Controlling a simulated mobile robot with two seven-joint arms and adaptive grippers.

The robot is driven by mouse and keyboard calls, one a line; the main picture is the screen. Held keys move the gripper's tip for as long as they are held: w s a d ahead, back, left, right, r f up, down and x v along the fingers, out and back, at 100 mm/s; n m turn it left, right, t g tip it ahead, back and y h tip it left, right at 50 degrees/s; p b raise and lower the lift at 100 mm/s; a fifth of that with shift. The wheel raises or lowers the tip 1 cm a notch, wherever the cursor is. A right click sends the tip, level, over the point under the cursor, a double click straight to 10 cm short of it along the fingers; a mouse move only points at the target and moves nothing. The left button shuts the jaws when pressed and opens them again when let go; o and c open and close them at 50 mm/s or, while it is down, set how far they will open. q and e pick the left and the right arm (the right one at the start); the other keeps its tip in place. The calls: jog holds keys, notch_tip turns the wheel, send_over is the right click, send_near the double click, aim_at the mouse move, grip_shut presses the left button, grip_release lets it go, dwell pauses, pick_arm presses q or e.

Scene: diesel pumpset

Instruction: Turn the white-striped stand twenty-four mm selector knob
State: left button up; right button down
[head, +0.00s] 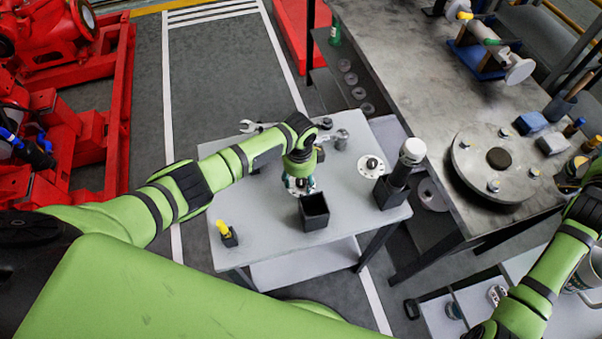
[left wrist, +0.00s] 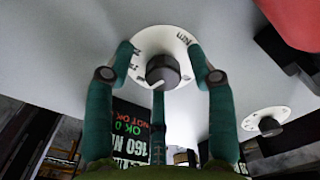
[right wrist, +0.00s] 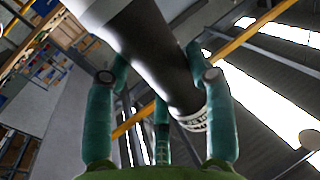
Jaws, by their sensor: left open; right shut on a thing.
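A dark round selector knob on a white disc-shaped dial (left wrist: 145,42) sits between the fingers of my left gripper (head: 299,184). The knob (left wrist: 162,72) shows in the left wrist view; I cannot tell whether the fingers touch it. The left gripper is open, pointing down over the small grey table (head: 265,190). A second knob on a white dial (head: 371,166) stands to the right; it also shows in the left wrist view (left wrist: 268,125). My right gripper (right wrist: 160,85) is shut on a dark cylinder (right wrist: 168,55) with pale ends.
A black open box (head: 314,212) stands in front of the left gripper; a black holder with a white-topped tool (head: 405,165) is at the right. A yellow-handled item (head: 226,232) is at the front left, wrenches (head: 255,127) behind. A workbench (head: 420,85) with a round flange (head: 495,165) lies right.

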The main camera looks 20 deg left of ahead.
jog(key=shift+r, duration=0.2)
pick_arm(q)
notch_tip(320, 180, up, 12)
jog(key=shift+a, duration=0.1)
dwell(0.6)
